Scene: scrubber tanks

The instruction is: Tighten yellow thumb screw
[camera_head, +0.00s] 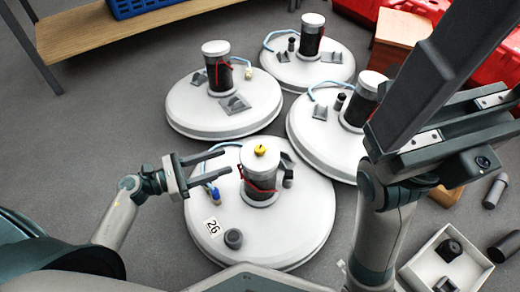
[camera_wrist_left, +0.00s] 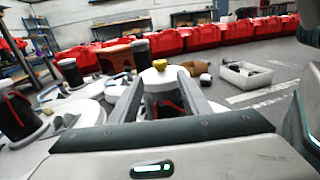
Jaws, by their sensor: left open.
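The yellow thumb screw (camera_head: 261,150) sits on the white cap of a dark canister with a red strap (camera_head: 260,184), upright on the nearest round white tank (camera_head: 290,238). In the left wrist view the yellow thumb screw (camera_wrist_left: 160,64) shows between the far ends of my fingers. My left gripper (camera_head: 227,162) is open and empty, to the left of the canister, fingers pointing at it with a gap between. My right gripper (camera_head: 450,110) is large in the right foreground, away from the screw; its jaw opening is unclear.
Several similar tanks with canisters, such as one at the back left (camera_head: 222,100), stand behind. A white bin (camera_head: 445,262) with dark parts lies at lower right. A wooden table (camera_head: 110,28) is at upper left. Grey floor on the left is clear.

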